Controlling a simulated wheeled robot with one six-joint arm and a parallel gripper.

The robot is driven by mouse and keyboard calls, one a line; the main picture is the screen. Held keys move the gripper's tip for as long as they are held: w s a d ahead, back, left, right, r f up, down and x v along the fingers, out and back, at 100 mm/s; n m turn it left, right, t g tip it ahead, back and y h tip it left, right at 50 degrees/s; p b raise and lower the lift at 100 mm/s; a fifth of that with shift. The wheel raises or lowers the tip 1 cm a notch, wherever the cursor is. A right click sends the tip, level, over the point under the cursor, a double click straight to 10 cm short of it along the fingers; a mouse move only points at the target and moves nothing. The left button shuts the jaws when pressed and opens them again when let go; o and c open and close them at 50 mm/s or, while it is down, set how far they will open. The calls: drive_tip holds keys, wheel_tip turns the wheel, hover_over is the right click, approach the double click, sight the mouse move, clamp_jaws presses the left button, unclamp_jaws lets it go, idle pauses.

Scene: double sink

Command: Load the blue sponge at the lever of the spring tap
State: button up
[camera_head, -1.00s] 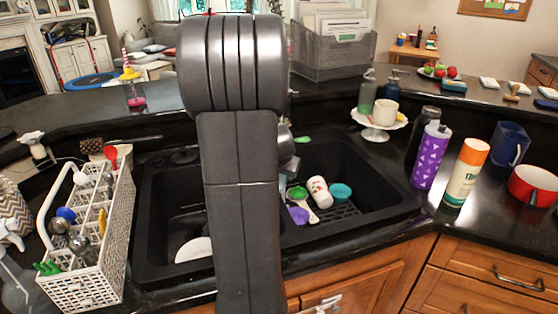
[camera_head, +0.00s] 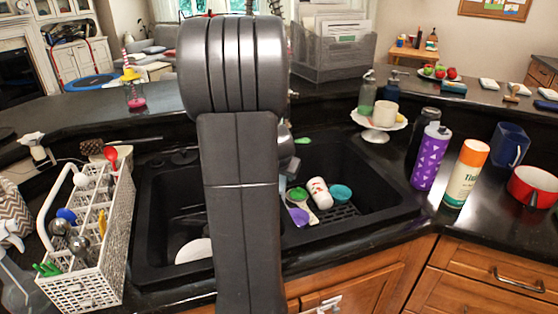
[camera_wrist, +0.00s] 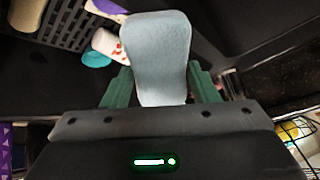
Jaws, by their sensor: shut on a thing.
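A pale blue sponge (camera_wrist: 158,58) stands out ahead of my gripper in the wrist view. My gripper (camera_wrist: 158,82) is shut on it, with a green finger against each side of its lower part. In the head view my own arm covers the middle of the double sink (camera_head: 375,212), and the gripper and sponge cannot be made out there. The spring tap and its lever are not clearly visible; my arm hides the area behind the sink's middle.
The right basin holds a white-and-red cup (camera_head: 320,193), a teal bowl (camera_head: 341,193) and a purple spoon (camera_head: 299,216). A white plate (camera_head: 195,251) lies in the left basin. A white rack (camera_head: 88,287) stands left; a purple bottle (camera_head: 431,160) and red pot (camera_head: 534,187) stand right.

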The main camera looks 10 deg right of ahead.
drive_tip(key=s+r, duration=0.4)
drive_tip(key=s, duration=0.1)
drive_tip(key=shift+a+p, duration=0.25)
drive_tip(key=shift+p, duration=0.15)
idle(0.5)
